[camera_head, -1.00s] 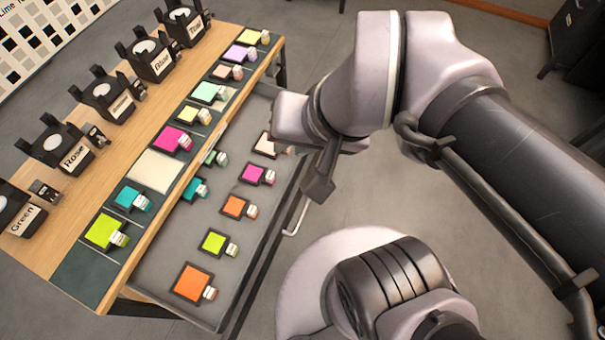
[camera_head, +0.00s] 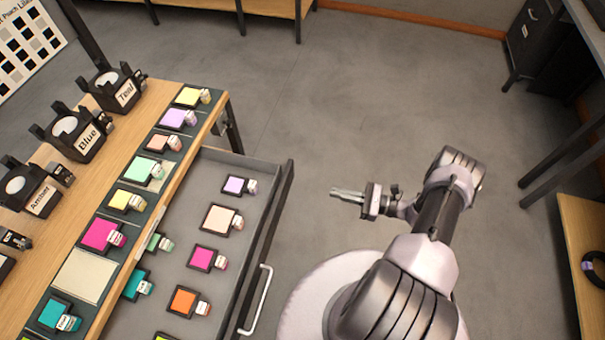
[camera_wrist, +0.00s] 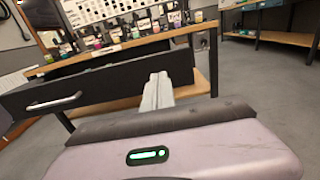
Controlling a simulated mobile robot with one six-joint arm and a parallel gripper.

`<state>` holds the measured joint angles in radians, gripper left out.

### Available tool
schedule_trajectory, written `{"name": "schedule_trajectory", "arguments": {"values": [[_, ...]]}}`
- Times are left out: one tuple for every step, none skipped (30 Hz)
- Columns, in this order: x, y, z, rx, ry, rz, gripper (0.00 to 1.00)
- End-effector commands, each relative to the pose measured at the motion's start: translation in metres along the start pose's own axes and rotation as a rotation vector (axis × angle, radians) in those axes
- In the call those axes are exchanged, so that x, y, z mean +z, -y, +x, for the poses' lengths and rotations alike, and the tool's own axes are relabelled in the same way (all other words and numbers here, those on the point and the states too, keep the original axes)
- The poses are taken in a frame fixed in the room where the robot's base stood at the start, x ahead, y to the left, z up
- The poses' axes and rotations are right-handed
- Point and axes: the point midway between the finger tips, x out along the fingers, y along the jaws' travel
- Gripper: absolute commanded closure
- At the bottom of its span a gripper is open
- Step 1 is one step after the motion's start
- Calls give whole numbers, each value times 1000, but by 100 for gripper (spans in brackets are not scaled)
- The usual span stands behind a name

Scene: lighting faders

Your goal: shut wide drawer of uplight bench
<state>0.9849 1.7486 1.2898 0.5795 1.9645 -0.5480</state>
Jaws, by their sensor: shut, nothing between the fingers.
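The wide drawer (camera_head: 268,222) of the uplight bench (camera_head: 140,165) is pulled out on the bench's right side in the head view. Several coloured gel frames lie in it, and a silver bar handle (camera_head: 258,300) is on its front. My gripper (camera_head: 333,193) is shut and empty, to the right of the drawer front and apart from it, its fingers pointing left. In the wrist view the dark drawer front (camera_wrist: 110,78) with its handle (camera_wrist: 53,103) spans the left. My gripper's fingers (camera_wrist: 158,78) show near the drawer's right end; contact cannot be told.
Black labelled lamps, such as Blue (camera_head: 85,135) and Teal (camera_head: 118,88), stand on the bench top beside a row of gel frames. Open grey floor (camera_head: 370,90) lies behind and right of my gripper. A dark cabinet (camera_head: 535,35) stands at the far right.

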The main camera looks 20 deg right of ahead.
Motion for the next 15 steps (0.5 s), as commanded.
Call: {"name": "schedule_trajectory", "arguments": {"values": [[0,0,5,1,1,2,100],[0,-1,9,3,1,2,100],[0,-1,16,4,1,3,100],[0,-1,22,6,0,3,100],[0,-2,28,7,-1,2,100],[-1,-2,37,8,0,3,100],[-1,-2,44,8,0,2,100],[-1,-2,51,8,-1,2,100],[-1,-2,60,9,-1,3,100],[-1,-2,66,9,-1,3,100],[-1,-2,73,9,-1,2,100],[-1,-2,82,10,-2,3,100],[-1,-2,88,10,-2,2,100],[-1,-2,94,10,-2,2,100],[-2,-3,102,10,-2,2,100]]}}
